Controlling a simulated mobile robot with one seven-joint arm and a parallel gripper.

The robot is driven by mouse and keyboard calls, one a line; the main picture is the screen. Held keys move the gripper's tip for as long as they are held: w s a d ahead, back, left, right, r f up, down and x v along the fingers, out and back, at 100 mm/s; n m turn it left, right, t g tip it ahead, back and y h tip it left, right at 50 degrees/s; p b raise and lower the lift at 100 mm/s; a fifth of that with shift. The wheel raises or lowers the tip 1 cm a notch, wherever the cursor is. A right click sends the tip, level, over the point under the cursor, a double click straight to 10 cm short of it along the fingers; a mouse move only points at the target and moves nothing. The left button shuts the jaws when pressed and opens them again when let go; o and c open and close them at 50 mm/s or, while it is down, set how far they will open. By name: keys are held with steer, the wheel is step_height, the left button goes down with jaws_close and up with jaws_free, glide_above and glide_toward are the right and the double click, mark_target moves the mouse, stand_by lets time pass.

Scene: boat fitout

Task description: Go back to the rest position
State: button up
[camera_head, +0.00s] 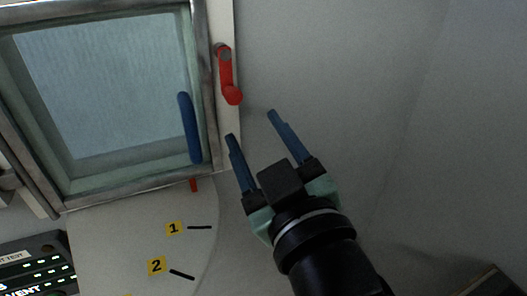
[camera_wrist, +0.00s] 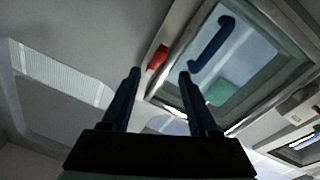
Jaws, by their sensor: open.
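My gripper (camera_head: 251,126) is open, with two blue fingers spread and nothing between them. In the head view it points up and left, beside a framed window hatch (camera_head: 100,90). A red lever handle (camera_head: 230,78) is on the light strip right of the hatch frame, just beyond the fingertips; contact cannot be told. A blue grab handle (camera_head: 189,128) is on the hatch's right side. In the wrist view the open fingers (camera_wrist: 158,75) show with the red handle (camera_wrist: 158,57) beyond them and the blue handle (camera_wrist: 212,45) to the right.
Yellow labels 1 (camera_head: 174,228) and 2 (camera_head: 157,265) with dark marks sit on a pale curved panel below the hatch. A dark panel with lit indicators (camera_head: 40,262) is at the lower left. The grey wall (camera_head: 370,80) to the right is bare.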

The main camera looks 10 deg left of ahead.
steer(key=shift+v, duration=1.05)
steer(key=s+d+r+m+t+h+p, duration=0.1)
steer(key=d+r+m+t+h+p, duration=0.1)
steer(key=r, duration=0.8)
steer(key=s+d+r+m+t+h+p, duration=0.2)
steer(key=r+m+t+h+p, duration=0.1)
steer(key=r, duration=0.8)
steer(key=s+d+r+m+t+h+p, duration=0.1)
steer(key=d+r+m+t+h+p, duration=0.1)
steer(key=r, duration=0.9)
steer(key=m+t+h+p, duration=0.1)
steer(key=m+t+h, duration=0.1)
steer(key=m+t, duration=0.1)
steer(key=shift+s+m+t+h, duration=0.3)
steer(key=shift+m+t, duration=0.1)
steer(key=shift+t, duration=0.2)
